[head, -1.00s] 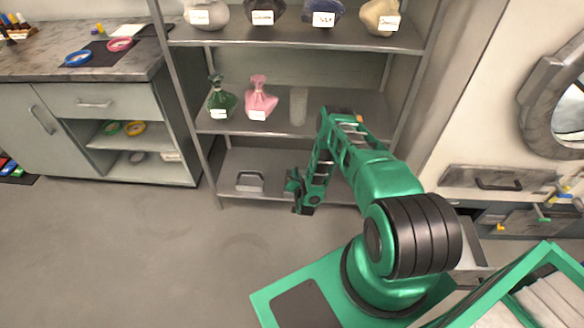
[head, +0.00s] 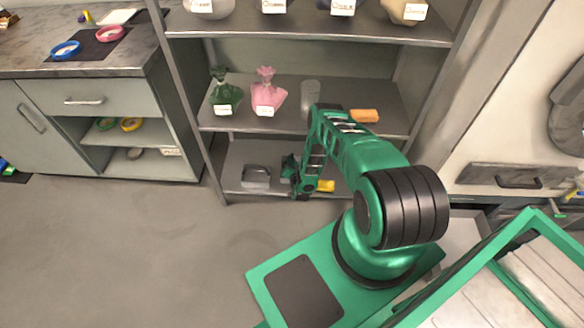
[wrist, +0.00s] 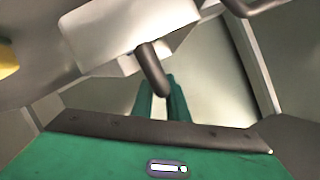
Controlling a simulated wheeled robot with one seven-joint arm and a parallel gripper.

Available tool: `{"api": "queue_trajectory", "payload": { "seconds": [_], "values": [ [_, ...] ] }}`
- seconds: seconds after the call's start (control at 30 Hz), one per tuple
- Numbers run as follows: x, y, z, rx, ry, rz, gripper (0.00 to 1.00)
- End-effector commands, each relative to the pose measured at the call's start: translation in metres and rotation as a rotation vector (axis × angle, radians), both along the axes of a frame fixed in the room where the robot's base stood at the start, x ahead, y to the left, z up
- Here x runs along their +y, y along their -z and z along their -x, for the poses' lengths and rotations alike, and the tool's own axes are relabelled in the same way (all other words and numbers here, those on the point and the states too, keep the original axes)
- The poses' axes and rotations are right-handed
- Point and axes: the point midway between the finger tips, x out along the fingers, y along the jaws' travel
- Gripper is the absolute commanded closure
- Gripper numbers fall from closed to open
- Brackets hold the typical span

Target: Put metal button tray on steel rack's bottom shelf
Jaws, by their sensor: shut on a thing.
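The steel rack (head: 185,103) stands ahead, and my gripper (head: 297,180) is low at its bottom shelf (head: 232,157). In the wrist view my gripper's green fingers (wrist: 165,98) are closed at a dark handle of the pale grey metal button tray (wrist: 115,28). A small grey box-like thing (head: 255,178) is on the bottom shelf just left of my gripper in the head view. I cannot tell whether it is the same tray. My arm and gripper hide part of the shelf, and whether the held tray touches the shelf is unclear.
A yellow block (head: 325,186) is right of my gripper on the bottom shelf. The middle shelf holds a green bag (head: 224,95), a pink bag (head: 268,94), a grey cylinder (head: 310,94) and an orange block (head: 364,115). A counter (head: 110,60) stands left.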

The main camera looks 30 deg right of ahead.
Motion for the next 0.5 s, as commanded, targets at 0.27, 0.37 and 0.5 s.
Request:
{"api": "queue_trajectory", "payload": {
  "seconds": [0.27,0.37,0.5],
  "values": [
    [-0.001,0.029,0.001,0.0,0.001,0.0,1.0],
    [-0.001,0.037,0.0,-0.001,0.001,0.001,1.0],
    [-0.001,0.039,0.0,-0.001,0.001,0.0,1.0]
  ]
}}
